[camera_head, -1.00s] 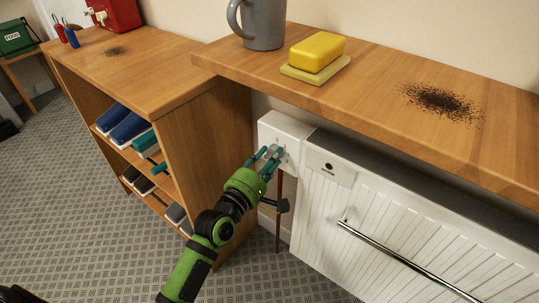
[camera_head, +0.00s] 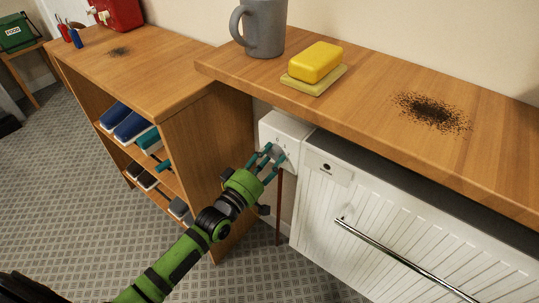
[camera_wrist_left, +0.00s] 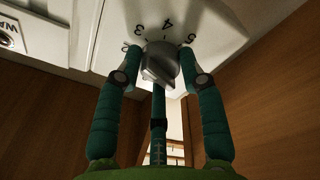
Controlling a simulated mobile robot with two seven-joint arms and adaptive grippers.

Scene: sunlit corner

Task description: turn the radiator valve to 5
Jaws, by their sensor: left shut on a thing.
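The radiator valve is a grey knob (camera_wrist_left: 158,62) under a white housing that carries the printed numbers 2, 3, 4 and 5 in the left wrist view. The white valve box (camera_head: 284,128) shows in the head view at the radiator's left end, below the shelf. My left gripper (camera_head: 268,157) is at the box; in the left wrist view its teal fingers (camera_wrist_left: 160,72) are shut around the knob from both sides. The knob's raised ridge is slanted; I cannot tell for certain which number it marks. In the head view the fingers hide most of the knob.
The white radiator (camera_head: 400,235) with a chrome rail (camera_head: 400,258) is to the right. A wooden shelf (camera_head: 380,100) overhangs the valve, bearing a grey mug (camera_head: 264,28) and yellow soap (camera_head: 316,61) on a dish. A wooden cabinet (camera_head: 205,135) stands close on the left.

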